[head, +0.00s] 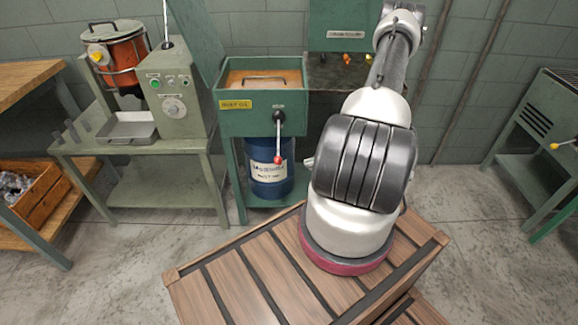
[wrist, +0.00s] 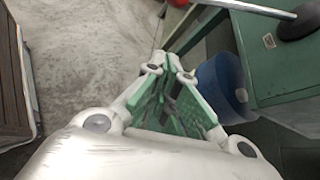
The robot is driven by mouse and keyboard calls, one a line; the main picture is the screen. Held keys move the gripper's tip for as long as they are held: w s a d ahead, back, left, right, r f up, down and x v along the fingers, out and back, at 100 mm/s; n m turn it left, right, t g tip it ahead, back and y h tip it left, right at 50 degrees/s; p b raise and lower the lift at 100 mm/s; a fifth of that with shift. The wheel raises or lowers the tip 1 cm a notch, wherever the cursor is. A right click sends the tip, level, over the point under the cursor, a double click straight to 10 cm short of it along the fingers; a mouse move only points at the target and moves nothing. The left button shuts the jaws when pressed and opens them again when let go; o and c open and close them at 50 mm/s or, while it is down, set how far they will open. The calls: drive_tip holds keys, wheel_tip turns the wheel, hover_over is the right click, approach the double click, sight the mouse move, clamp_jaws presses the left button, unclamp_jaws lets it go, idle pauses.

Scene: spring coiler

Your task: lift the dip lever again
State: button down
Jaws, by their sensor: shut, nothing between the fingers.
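The dip lever (head: 278,137) is a metal rod with a black pivot on the front of the green dip tank (head: 243,122). It hangs down and ends in a red knob (head: 278,160). In the wrist view the lever rod (wrist: 245,9) runs along the top from its black pivot at the right, and part of the red knob shows at the top edge. My gripper (wrist: 168,62) is shut and empty, apart from the lever, with the rod beyond its fingertips in the picture. In the head view my arm hides most of the gripper.
A blue drum (head: 270,177) stands under the tank and shows right of my fingers in the wrist view (wrist: 222,82). A green machine with a tray (head: 128,128) stands left. A slatted wooden surface (head: 240,275) lies in front. Concrete floor is open between.

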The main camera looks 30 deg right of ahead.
drive_tip(key=w+a+f, duration=0.1)
drive_tip(key=w+a, duration=0.4)
drive_tip(key=a, duration=0.2)
drive_tip(key=shift+w+a, duration=0.25)
drive_tip(key=shift+a, duration=0.1)
idle(0.4)
wheel_tip(320, 180, up, 17)
drive_tip(key=s+a+m+g+y, duration=0.1)
drive_tip(key=s+m+g+y, duration=0.1)
drive_tip(key=m+g+y, duration=0.1)
drive_tip(key=shift+a+f+m+g, duration=0.2)
drive_tip(key=shift+m+g, duration=0.5)
drive_tip(key=shift+m, duration=0.4)
drive_tip(key=shift+w+r, duration=0.15)
